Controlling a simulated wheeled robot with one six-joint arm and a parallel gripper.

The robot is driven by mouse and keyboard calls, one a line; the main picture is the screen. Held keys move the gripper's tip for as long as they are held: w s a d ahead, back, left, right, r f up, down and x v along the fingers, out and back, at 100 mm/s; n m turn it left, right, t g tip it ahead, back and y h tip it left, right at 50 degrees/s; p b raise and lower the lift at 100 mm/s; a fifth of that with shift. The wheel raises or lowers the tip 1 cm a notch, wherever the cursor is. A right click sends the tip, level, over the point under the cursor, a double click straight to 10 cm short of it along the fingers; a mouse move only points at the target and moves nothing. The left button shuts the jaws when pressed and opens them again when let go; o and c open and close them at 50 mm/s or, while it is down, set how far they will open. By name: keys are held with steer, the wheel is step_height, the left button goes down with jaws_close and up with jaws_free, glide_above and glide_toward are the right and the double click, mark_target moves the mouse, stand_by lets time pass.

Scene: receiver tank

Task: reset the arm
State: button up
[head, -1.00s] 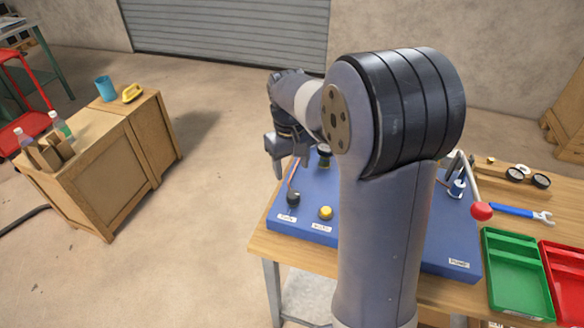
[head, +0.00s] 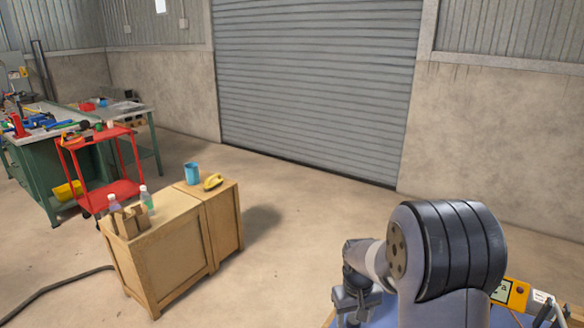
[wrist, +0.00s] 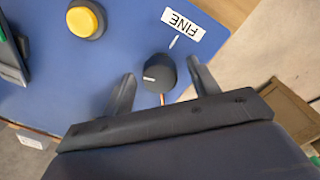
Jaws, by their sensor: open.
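My arm (head: 450,250) is bent, its shoulder high and its forearm reaching left, in the lower right of the head view. My gripper (head: 354,312) hangs at the arm's end over the left part of a blue panel (head: 383,312). In the wrist view my gripper (wrist: 160,72) has its two dark fingers apart. A black knob (wrist: 158,74) shows between them, beside a label reading FINE (wrist: 183,23). I see no contact between fingers and knob, and cannot tell the height between them. A yellow button (wrist: 86,20) is at upper left.
Wooden crates (head: 170,255) stand left of the bench, with a blue cup (head: 192,173), a yellow object (head: 213,181) and bottles on top. Behind them are a red cart (head: 118,190) and a green workbench (head: 35,175). A yellow meter (head: 512,293) sits right of my arm. Open floor lies between crates and bench.

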steer(key=shift+m, duration=0.3)
stand_by(0.4)
